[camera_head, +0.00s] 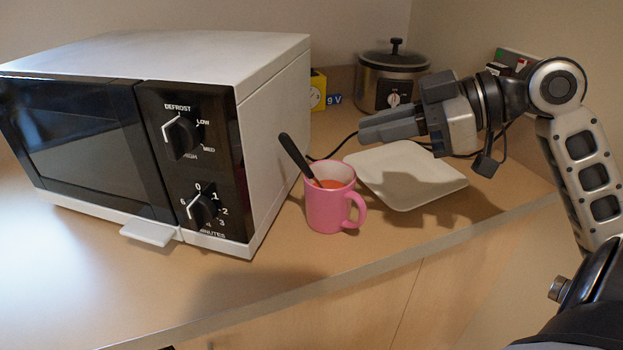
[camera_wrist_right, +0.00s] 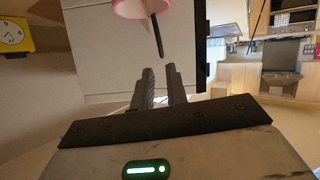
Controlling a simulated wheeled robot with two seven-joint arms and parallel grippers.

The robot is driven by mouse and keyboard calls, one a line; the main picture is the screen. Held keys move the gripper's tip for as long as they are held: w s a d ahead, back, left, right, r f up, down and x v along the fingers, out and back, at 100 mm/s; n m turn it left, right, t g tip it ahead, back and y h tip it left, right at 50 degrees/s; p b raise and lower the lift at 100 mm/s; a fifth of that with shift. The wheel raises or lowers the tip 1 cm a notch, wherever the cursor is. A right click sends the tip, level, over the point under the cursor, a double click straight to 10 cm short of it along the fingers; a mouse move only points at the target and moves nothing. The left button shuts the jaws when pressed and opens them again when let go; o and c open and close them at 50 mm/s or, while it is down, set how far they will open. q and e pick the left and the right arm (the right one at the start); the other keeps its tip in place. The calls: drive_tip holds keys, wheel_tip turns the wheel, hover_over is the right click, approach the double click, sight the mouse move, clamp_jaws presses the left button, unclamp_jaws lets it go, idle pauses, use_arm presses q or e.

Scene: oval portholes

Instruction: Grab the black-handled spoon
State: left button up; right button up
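The black-handled spoon (camera_head: 297,157) stands tilted in a pink mug (camera_head: 331,204), its handle rising out to the upper left. The spoon's bowl is hidden in the mug, which holds something orange-red. My right gripper (camera_head: 362,134) is to the right of the handle, apart from it, above and slightly right of the mug. In the right wrist view, its two fingers (camera_wrist_right: 159,69) are a little apart with nothing between them. The spoon handle (camera_wrist_right: 157,38) shows just beyond the fingertips, with the mug (camera_wrist_right: 141,8) at the top edge. My left gripper is not in view.
A white microwave (camera_head: 270,120) stands close to the left of the mug. A pale square plate (camera_head: 405,175) lies right of it, below my right arm. A cooker (camera_head: 391,80) and a yellow clock (camera_head: 318,92) stand behind. The counter's front strip is clear.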

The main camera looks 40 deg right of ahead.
sight(296, 148)
drive_tip(key=x, duration=0.7)
drive_tip(key=shift+f+p, duration=0.2)
drive_tip(key=shift+p, duration=0.15)
drive_tip(key=p+x, duration=0.1)
drive_tip(key=x, duration=0.3)
drive_tip(key=shift+w+r, duration=0.1)
drive_tip(key=shift+w, duration=0.1)
drive_tip(key=shift+w+a+f, duration=0.3)
drive_tip(key=shift+a+f, duration=0.05)
clamp_jaws()
drive_tip(key=shift+r, duration=0.1)
